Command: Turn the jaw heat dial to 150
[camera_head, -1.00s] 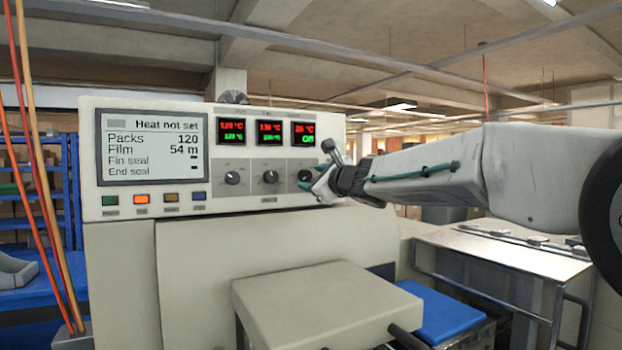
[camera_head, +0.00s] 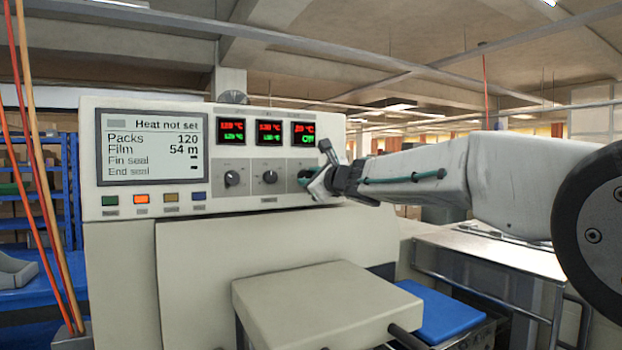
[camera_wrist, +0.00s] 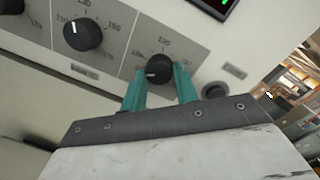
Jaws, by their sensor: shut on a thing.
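The jaw heat dial is the rightmost black knob (camera_wrist: 158,70) in the wrist view, with a white pointer line facing left. The number at the top of its scale looks like 130. My gripper (camera_wrist: 160,83) has its two teal fingers on either side of this knob and is shut on it. In the head view my gripper (camera_head: 313,180) covers most of the knob at the panel's right end. The display above the dial (camera_head: 304,133) shows a red number and a green line that looks like "Off". The status screen (camera_head: 152,148) reads "Heat not set".
Two similar dials sit to the left, the middle one (camera_head: 270,177) and the left one (camera_head: 232,178). A round dark button (camera_wrist: 215,90) is just right of the gripped dial. A beige cover (camera_head: 325,300) juts out below the panel.

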